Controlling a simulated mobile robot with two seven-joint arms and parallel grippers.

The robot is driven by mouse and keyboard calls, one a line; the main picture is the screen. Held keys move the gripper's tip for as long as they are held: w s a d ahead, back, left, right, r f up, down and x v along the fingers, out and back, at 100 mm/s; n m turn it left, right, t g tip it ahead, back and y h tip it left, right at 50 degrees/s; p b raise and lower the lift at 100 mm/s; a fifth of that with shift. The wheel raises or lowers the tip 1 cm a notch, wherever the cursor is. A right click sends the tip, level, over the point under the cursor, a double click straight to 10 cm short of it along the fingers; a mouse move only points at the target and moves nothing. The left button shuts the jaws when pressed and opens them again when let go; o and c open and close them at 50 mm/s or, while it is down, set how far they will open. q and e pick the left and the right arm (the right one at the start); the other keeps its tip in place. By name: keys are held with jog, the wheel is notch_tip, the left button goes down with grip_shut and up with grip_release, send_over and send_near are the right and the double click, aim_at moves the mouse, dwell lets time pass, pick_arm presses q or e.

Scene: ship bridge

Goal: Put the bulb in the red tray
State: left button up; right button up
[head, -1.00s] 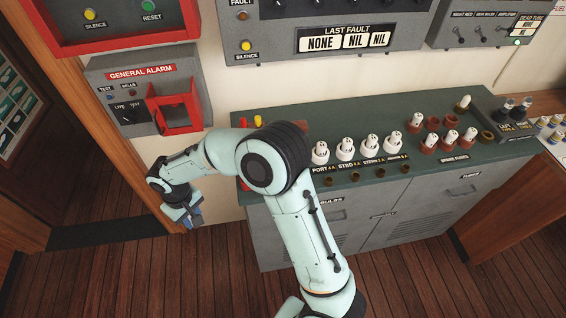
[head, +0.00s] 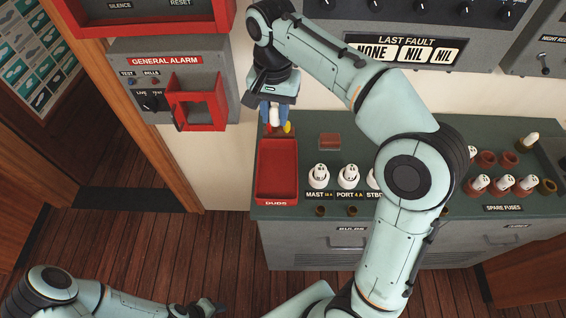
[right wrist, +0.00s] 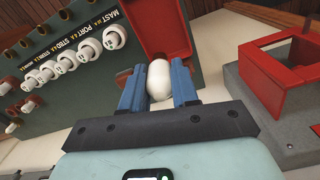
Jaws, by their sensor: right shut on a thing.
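The red tray (head: 293,172), labelled DUDS, sits at the left end of the green counter top and looks empty in the head view. My right gripper (head: 274,115) is shut on a white rounded bulb (head: 272,118), held at the tray's far end in the head view. In the right wrist view the bulb (right wrist: 159,80) sits between the blue fingers, with the red tray (right wrist: 165,25) behind it. I cannot tell the exact height above the tray. My left gripper (head: 203,309) is at the bottom edge, dark and partly cut off.
White fuses (head: 319,176) stand in a row right of the tray. A small red-brown block (head: 329,141) lies behind them. A yellow object (head: 288,128) shows beside my right fingers. The General Alarm box (head: 195,100) with its red frame juts from the wall at left.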

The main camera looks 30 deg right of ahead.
jog(key=shift+s+f, duration=0.15)
jog(key=shift+f, duration=0.05)
pick_arm(q)
jog(key=s+f+b, duration=0.3)
jog(key=s+f, duration=0.1)
jog(key=f, duration=0.1)
jog(key=shift+b, duration=0.35)
pick_arm(e)
jog(key=shift+f, duration=9.55)
pick_arm(q)
jog(key=shift+s+f+g, duration=0.1)
jog(key=shift+g, duration=0.2)
pick_arm(e)
jog(key=shift+f, duration=0.1)
jog(key=o, duration=0.6)
jog(key=shift+f, duration=0.1)
jog(key=o, duration=0.4)
jog(key=shift+s, duration=0.1)
